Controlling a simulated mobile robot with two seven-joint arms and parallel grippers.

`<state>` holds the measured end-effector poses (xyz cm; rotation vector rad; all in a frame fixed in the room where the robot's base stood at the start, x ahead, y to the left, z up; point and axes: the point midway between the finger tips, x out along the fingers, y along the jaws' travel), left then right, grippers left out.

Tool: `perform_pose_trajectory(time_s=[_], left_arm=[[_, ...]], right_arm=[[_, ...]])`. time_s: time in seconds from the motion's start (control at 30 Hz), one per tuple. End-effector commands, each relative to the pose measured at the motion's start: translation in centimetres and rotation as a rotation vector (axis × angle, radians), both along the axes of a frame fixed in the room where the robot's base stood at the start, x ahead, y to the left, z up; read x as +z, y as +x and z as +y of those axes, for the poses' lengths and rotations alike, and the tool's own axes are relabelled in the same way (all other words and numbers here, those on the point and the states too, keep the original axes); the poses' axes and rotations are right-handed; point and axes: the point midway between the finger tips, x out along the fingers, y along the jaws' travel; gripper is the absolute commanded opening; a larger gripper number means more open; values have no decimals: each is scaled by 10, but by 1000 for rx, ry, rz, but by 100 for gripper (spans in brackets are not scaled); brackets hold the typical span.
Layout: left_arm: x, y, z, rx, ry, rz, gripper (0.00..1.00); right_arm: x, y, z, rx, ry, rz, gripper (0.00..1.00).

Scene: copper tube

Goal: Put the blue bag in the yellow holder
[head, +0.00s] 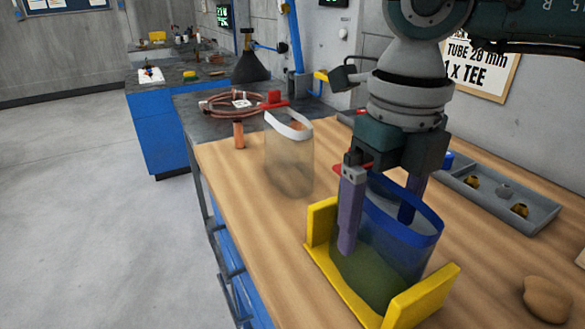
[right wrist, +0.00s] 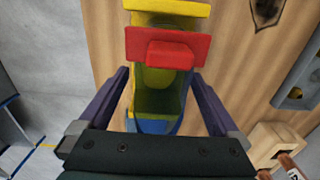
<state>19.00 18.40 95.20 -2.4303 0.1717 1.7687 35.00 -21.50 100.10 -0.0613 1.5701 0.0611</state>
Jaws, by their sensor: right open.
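The blue bag is a clear bag with a blue rim (head: 415,238) and a dark greenish bottom. It stands upright between the end walls of the yellow holder (head: 340,285) on the wooden bench. A red tab at its top shows in the right wrist view (right wrist: 165,52), where the yellow holder (right wrist: 168,8) shows at the top. My right gripper (head: 376,235) is open, pointing down, with its fingers on either side of the bag. In the right wrist view the fingers (right wrist: 160,78) are apart, with the bag between them. My left gripper is not in view.
A second clear bag with a white rim (head: 290,165) and red tab stands behind the holder. A copper coil (head: 235,103) lies farther back. A grey tray (head: 500,195) with fittings and a tan lump (head: 548,298) are on the right. The bench left of the holder is clear.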

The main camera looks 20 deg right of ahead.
Motion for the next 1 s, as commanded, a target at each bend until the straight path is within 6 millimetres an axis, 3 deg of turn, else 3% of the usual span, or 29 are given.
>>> perform_pose_trajectory(time_s=[0.23,0.7,1.0], left_arm=[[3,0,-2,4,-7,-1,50],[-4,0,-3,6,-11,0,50],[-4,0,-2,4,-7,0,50]], right_arm=[[14,1,0,0,2,-4,98],[109,1,0,0,1,-5,98],[124,0,0,0,0,0,98]])
